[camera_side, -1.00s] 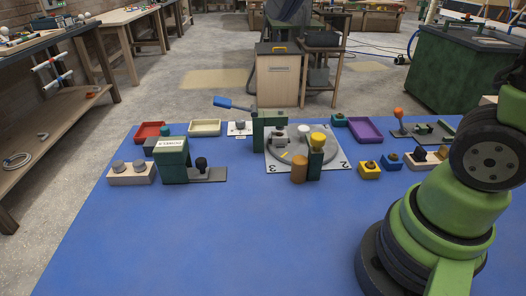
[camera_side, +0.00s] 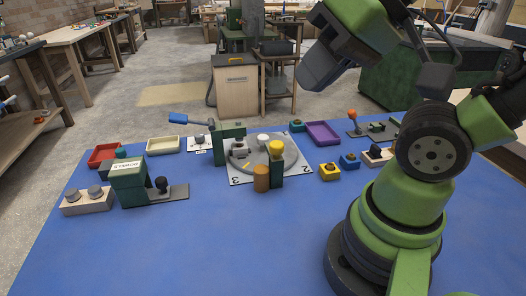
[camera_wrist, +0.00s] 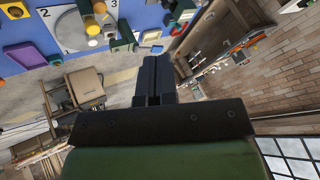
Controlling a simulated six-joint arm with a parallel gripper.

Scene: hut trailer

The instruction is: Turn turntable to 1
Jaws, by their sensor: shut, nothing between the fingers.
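The turntable (camera_side: 291,154) is a grey disc on a white square plate on the blue table. In the side view the numerals 3 and 2 show on the plate's near corners. A grey block and a white knob show at the disc; a green block, an orange cylinder and a dark green post with a yellow top partly hide it. The turntable is partly seen in the wrist view (camera_wrist: 72,32), with 2 and 1 on its plate. Which number it is set to I cannot tell. My gripper (camera_wrist: 156,62) is shut and empty, raised well clear of the turntable.
Left of the turntable stand a green labelled device (camera_side: 128,182), a box with two grey knobs (camera_side: 87,201), and red and cream trays (camera_side: 163,145). To the right are a purple tray (camera_side: 323,134), yellow and blue button boxes and an orange-topped lever (camera_side: 353,116). The front table is clear.

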